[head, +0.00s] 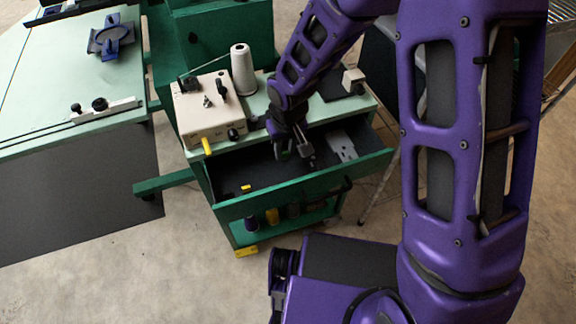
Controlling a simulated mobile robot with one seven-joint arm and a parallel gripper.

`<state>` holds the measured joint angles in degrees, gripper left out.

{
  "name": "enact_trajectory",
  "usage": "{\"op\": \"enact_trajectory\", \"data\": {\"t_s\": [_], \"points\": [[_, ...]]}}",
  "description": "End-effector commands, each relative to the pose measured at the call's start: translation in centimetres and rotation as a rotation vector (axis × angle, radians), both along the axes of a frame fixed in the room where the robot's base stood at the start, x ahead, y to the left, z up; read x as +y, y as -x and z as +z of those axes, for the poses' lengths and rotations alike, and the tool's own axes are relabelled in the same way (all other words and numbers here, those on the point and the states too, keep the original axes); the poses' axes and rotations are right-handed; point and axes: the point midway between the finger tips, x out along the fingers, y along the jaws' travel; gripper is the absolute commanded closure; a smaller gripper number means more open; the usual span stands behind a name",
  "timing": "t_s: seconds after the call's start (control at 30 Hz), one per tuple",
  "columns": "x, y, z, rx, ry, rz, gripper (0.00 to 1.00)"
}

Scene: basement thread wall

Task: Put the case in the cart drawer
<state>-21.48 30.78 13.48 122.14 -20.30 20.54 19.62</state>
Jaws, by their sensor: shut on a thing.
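The green cart's drawer (235,192) is pulled open below the cart top, with a dark floor inside. My gripper (296,150) points down over the drawer's middle, inside its outline from above. It is shut on a small dark thing, taken to be the case, mostly hidden by the fingers and hard to tell from them. I cannot tell whether it touches the drawer floor. A flat grey piece with holes (341,146) lies in the drawer to the right of my gripper.
On the cart top stand a beige box with knobs (208,110) and a white thread cone (243,70). Several spools (272,216) sit on the lower shelf. A pale green table (40,100) stands at left. The left part of the drawer is largely clear.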

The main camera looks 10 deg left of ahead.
Motion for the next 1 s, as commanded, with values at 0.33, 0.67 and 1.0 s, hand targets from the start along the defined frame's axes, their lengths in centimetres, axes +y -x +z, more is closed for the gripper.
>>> {"op": "enact_trajectory", "data": {"t_s": [0.33,0.67,1.0], "points": [[-0.1,0.0,-3.8,0.003,0.001,-0.002,1.0],[0.0,-0.1,-5.5,-0.001,0.0,-0.002,1.0],[0.0,-0.1,-5.8,-0.001,-0.001,-0.002,0.45]]}}
